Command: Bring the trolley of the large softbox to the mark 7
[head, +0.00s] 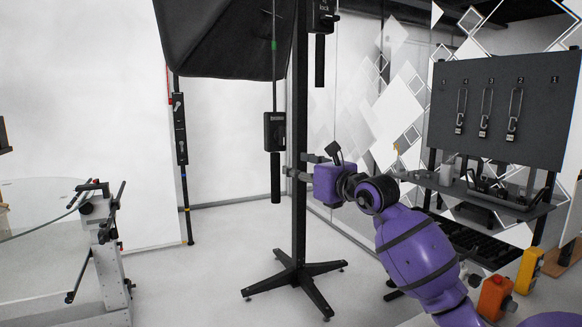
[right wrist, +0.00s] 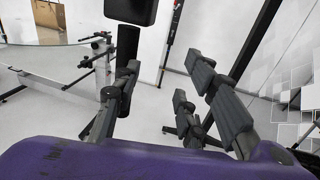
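The large black softbox (head: 225,35) hangs at the top of the head view, cut off by the frame edge. A black upright pole (head: 299,110) stands on a star-shaped trolley base (head: 295,275) on the floor. My right gripper (head: 299,168) is at the pole about mid-height, with a finger crossing in front of it. In the right wrist view its fingers (right wrist: 160,105) are spread wide apart. There the pole (right wrist: 257,40) runs behind the right-hand fingers, so I cannot tell whether it is touched. My left gripper is not in view. No mark 7 shows.
A black control box with a handle (head: 275,132) hangs left of the pole. A glass-topped turntable (head: 40,195) stands at the left. A tool board (head: 500,105) and shelf (head: 480,195) are at the right. Grey floor (head: 200,285) is open between turntable and trolley.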

